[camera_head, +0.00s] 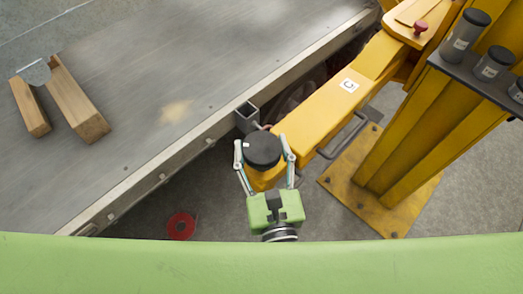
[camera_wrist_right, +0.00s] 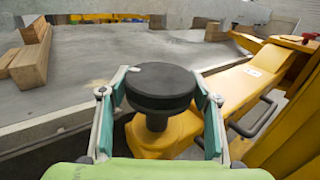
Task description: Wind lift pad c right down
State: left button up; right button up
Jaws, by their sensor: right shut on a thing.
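Lift pad c is the round black pad (camera_head: 262,149) on the end of the yellow lift arm (camera_head: 318,110), which carries a label C (camera_head: 348,85). My right gripper (camera_head: 265,154) is shut on the pad, with a finger on either side of it. In the right wrist view the pad (camera_wrist_right: 160,87) is level between the two fingers (camera_wrist_right: 162,92), on a short dark stem (camera_wrist_right: 157,122) above the yellow arm end. A pale mark shows on the pad's top near its far left rim. My left gripper is not in view.
The grey trailer bed (camera_head: 215,65) lies close beyond the pad, with a square bracket (camera_head: 246,115) at its edge. Wooden blocks (camera_head: 77,104) lie on the bed. The yellow lift post (camera_head: 430,130) and a rack of black-capped cylinders (camera_head: 460,42) stand right. A red ring (camera_head: 181,226) lies on the floor.

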aim_at(265, 167)
jog(key=shift+d+r+m+h, duration=0.15)
jog(key=shift+m+h, duration=0.25)
jog(key=shift+h, duration=0.3)
jog(key=o, duration=1.1)
jog(key=shift+s, duration=0.2)
jog(key=shift+s+d, duration=0.2)
jog(key=shift+s, duration=1.55)
jog(key=shift+s+d, duration=0.15)
jog(key=shift+s, duration=1.6)
